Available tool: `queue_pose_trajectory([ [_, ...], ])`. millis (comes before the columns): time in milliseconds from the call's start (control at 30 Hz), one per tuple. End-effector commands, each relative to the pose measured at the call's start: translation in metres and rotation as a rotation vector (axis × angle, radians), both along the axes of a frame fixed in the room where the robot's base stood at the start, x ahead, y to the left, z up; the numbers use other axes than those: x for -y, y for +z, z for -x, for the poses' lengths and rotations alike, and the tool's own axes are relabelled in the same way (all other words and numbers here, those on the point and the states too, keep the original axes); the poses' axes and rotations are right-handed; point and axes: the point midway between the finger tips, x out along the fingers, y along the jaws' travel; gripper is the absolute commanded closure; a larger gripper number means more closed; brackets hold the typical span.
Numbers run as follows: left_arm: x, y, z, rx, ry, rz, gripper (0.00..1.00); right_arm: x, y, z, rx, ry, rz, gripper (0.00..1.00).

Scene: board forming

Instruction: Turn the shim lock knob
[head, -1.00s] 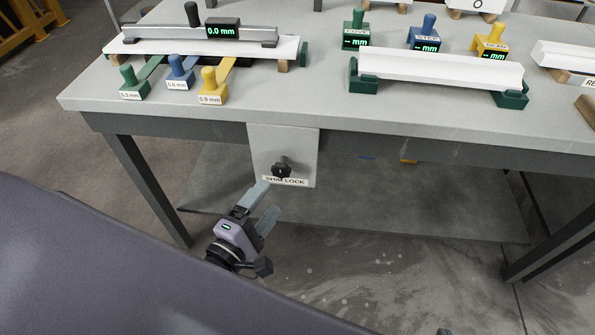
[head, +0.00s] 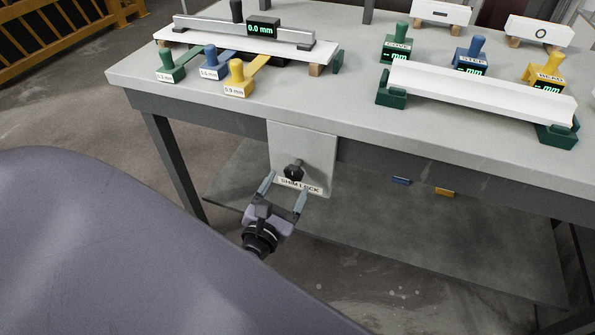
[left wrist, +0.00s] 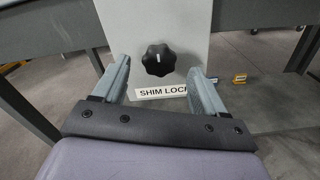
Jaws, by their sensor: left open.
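The shim lock knob (head: 294,170) is a black lobed knob on a grey plate (head: 318,150) that hangs from the table's front edge. A white "SHIM LOCK" label (head: 300,186) sits just below it. The knob also shows in the left wrist view (left wrist: 158,60), with a white mark on its face pointing up. My left gripper (head: 285,187) is open, its two fingers pointing at the plate. In the left wrist view the knob lies between and beyond the fingertips (left wrist: 159,75), apart from them. My right gripper is not in view.
The table (head: 130,75) carries a straightedge with a 0.0 mm display (head: 263,28), green, blue and yellow shim handles (head: 237,75), and a white beam (head: 480,90) on green supports. Below the table is a lower shelf (head: 420,240). Floor space in front is open.

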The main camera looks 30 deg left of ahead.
Motion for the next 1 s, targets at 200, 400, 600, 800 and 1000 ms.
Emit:
queue_pose_trajectory([
  [200,-0.008,0.001,-0.03,0.002,0.0,-0.006,0.28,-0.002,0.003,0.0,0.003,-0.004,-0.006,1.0],
  [400,-0.012,0.001,-0.049,0.0,-0.002,-0.005,0.28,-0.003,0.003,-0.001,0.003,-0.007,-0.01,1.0],
  [600,-0.013,0.0,-0.056,-0.001,-0.001,-0.004,0.28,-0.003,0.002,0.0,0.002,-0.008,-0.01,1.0],
  [800,-0.013,0.0,-0.056,-0.001,-0.001,-0.004,0.28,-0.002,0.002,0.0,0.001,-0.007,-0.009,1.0],
  [1000,-0.013,0.0,-0.056,-0.001,-0.001,-0.005,0.8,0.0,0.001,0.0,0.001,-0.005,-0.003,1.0],
])
